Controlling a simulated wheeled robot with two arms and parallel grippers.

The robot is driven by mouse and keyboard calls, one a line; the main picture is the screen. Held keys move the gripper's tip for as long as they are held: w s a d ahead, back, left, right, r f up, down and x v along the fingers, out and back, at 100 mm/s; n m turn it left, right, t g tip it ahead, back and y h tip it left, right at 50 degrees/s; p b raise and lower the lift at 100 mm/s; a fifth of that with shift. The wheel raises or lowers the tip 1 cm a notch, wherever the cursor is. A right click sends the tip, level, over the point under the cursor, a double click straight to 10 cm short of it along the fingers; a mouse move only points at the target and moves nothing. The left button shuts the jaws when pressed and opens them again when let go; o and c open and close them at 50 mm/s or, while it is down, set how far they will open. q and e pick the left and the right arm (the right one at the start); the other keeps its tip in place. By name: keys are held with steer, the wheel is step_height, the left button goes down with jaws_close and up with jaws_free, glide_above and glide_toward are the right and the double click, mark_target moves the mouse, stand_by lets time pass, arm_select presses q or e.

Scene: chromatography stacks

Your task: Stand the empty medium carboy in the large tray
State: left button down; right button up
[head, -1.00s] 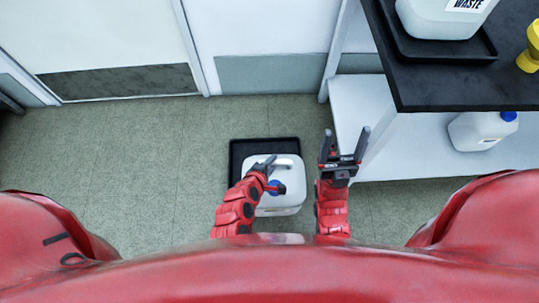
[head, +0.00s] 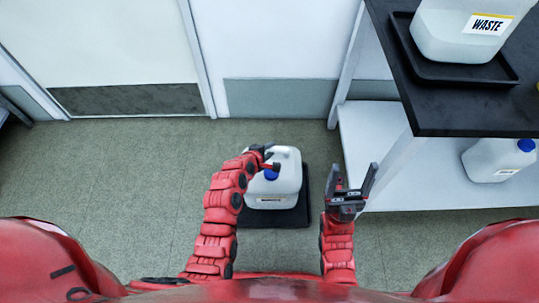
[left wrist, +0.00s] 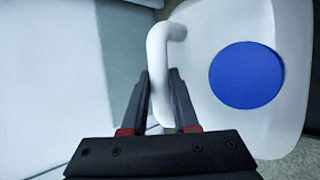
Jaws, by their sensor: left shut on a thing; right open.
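A white carboy (head: 261,190) with a blue cap and a small label hangs from my left gripper (head: 266,157). In the left wrist view my left gripper (left wrist: 160,82) is shut on its white handle (left wrist: 164,62), beside the blue cap (left wrist: 246,75). A black tray (head: 290,217) lies on the floor below. The carboy hides the tray's upper left part; the tray shows to the right and in front. I cannot tell the gap between the carboy's base and the tray. My right gripper (head: 352,183) is open and empty, right of the tray.
A dark bench (head: 455,115) stands at the right, carrying another black tray (head: 470,74) with a WASTE carboy (head: 455,35). Another blue-capped carboy (head: 490,160) is on the white lower shelf (head: 395,165). The floor left of the tray is clear.

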arm_select(q)
step_height(320, 180, down, 3)
steer(key=shift+f+b, duration=0.1)
steer(key=shift+b, duration=0.6)
steer(key=c, duration=0.7)
jaws_free()
steer(key=shift+s+r, duration=0.1)
steer(key=shift+r, duration=0.1)
